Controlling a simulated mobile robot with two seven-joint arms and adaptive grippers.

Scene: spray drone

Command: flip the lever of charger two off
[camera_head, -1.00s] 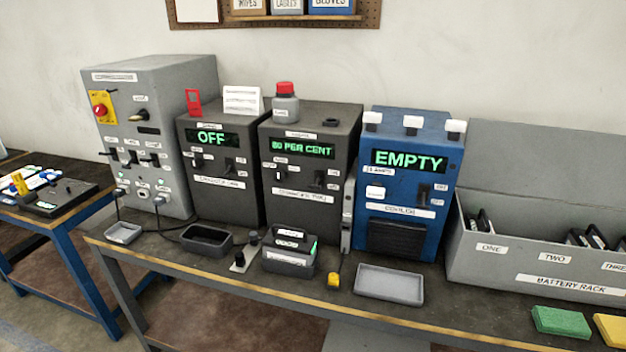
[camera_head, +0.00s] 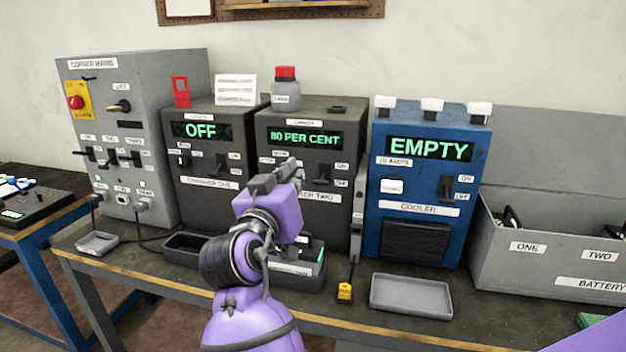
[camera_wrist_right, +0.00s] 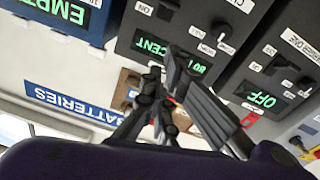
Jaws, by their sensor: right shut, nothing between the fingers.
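Charger two (camera_head: 262,190) is the dark box with a lit green "80 PER CENT" display. Its lever (camera_head: 327,171) sits on the right side of its front, beside ON and OFF labels; I cannot tell for certain which way it points. My right gripper (camera_head: 297,168) is shut and empty in front of charger two, left of the lever in the head view. Whether it touches the panel cannot be told. In the right wrist view, the gripper's fingers (camera_wrist_right: 176,72) overlap the upside-down display of charger two (camera_wrist_right: 150,44). My left gripper is not in view.
Charger one (camera_head: 205,195), showing "OFF", stands left. The blue cooler (camera_head: 425,215), showing "EMPTY", stands right. A red-capped bottle (camera_head: 286,95) is on charger two. A grey tray (camera_head: 411,308), a yellow connector (camera_head: 345,292) and the battery rack (camera_head: 500,260) are on the bench.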

